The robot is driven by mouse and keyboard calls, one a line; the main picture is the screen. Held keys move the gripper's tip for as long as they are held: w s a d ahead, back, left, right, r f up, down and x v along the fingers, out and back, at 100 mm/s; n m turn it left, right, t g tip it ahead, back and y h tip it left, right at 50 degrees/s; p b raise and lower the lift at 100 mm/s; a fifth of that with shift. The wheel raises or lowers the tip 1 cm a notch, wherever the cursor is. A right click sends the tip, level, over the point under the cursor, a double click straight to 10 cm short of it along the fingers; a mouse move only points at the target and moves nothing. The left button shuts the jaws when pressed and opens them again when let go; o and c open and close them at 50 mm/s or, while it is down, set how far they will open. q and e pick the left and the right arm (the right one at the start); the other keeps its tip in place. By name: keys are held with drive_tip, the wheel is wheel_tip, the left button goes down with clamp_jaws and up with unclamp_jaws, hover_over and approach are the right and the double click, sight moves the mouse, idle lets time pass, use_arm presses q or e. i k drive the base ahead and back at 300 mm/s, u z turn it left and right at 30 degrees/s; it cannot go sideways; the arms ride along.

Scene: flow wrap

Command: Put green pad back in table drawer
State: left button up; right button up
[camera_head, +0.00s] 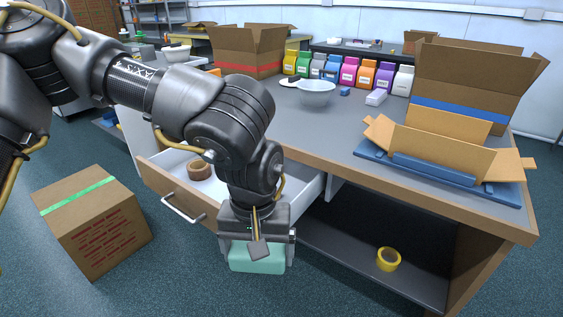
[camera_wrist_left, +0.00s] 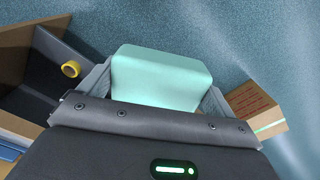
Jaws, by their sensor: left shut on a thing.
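The green pad (camera_head: 258,260) is a pale mint-green block held in my left gripper (camera_head: 257,240), which is shut on it. In the left wrist view the pad (camera_wrist_left: 160,78) sits between the two fingers of my left gripper (camera_wrist_left: 157,90), with the floor behind it. The table drawer (camera_head: 172,190) is pulled open at the left of the table, with a metal handle on its front. My left arm and gripper hide part of the drawer. The gripper and pad are at the drawer's right front in the head view. My right gripper is not in view.
A brown tape roll (camera_head: 199,170) lies in the drawer. A closed carton (camera_head: 95,220) stands on the floor at left. A yellow tape roll (camera_head: 388,259) lies on the table's lower shelf (camera_head: 340,250). The tabletop (camera_head: 330,140) holds a bowl (camera_head: 316,92), cartons and several coloured bins.

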sight(213, 194)
drive_tip(key=z, duration=0.1)
drive_tip(key=i, duration=1.2)
